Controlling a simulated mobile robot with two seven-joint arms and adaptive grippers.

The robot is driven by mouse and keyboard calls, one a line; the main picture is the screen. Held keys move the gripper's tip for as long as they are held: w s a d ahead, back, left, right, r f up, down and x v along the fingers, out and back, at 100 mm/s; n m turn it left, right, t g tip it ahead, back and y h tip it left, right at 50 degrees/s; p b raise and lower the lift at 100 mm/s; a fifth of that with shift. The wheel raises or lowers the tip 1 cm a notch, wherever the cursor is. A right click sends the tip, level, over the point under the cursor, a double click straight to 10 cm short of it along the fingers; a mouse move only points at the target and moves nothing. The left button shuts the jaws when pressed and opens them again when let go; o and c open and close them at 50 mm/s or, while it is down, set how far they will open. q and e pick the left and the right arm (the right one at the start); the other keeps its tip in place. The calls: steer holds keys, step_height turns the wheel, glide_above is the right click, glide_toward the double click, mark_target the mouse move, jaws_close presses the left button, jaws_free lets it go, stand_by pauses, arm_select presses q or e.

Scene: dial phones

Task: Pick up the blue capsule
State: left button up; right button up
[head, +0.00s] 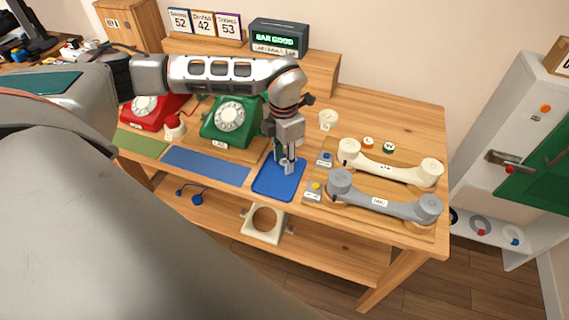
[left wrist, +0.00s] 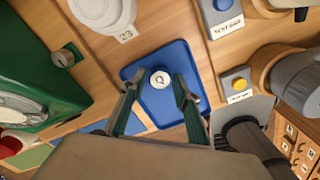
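A small round capsule with a white top marked with a dark letter (left wrist: 160,78) rests on the blue tray (left wrist: 150,56); whether its side is blue cannot be told. The blue tray also shows in the head view (head: 272,187), where my gripper hides the capsule. My left gripper (head: 288,165) points down over the tray. In the left wrist view its fingers (left wrist: 157,88) are spread apart, with the capsule seen between and just beyond their tips and no contact visible. My right gripper is not in view.
A green phone (head: 230,120) stands left of the gripper, beside a blue mat (head: 206,166). Grey (head: 385,205) and cream (head: 392,168) handsets lie to the right. An orange-rimmed (head: 368,142) and a green-rimmed capsule (head: 389,147) stand behind them. A yellow button box (head: 313,192) is near the tray.

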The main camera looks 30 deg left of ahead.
arm_select(q)
steer(key=c, duration=0.8)
steer(key=shift+r, duration=0.1)
